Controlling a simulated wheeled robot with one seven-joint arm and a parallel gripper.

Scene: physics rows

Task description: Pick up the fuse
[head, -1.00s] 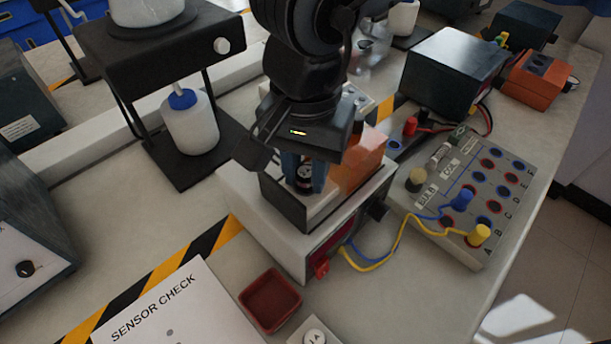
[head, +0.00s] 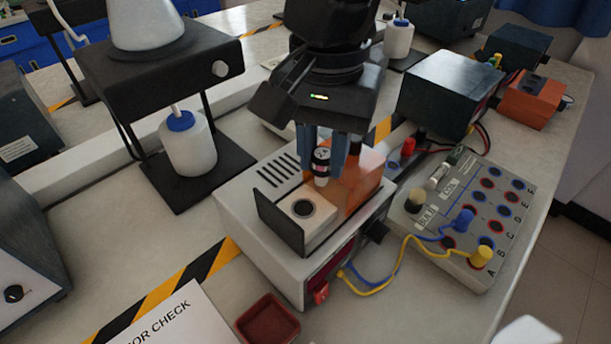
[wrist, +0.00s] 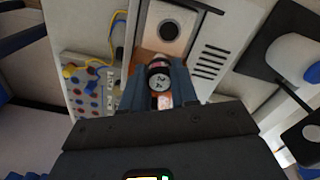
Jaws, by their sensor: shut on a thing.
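The fuse (head: 321,166) is a small cylinder with a black-and-white marked cap and a pale lower end. My gripper (head: 328,158) is shut on it and holds it upright above the white power box (head: 240,205). The blue fingers sit on either side of the fuse, which also shows in the wrist view (wrist: 160,82). Just below and to the left of the fuse is a pale block with a dark round socket (head: 303,208), which looks empty. The wrist view shows this socket (wrist: 169,31) beyond the fuse.
A dark upright plate (head: 278,224) flanks the socket. Blue and yellow leads (head: 405,262) run to the terminal board (head: 440,240) at right. A red tray (head: 267,321) lies in front.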

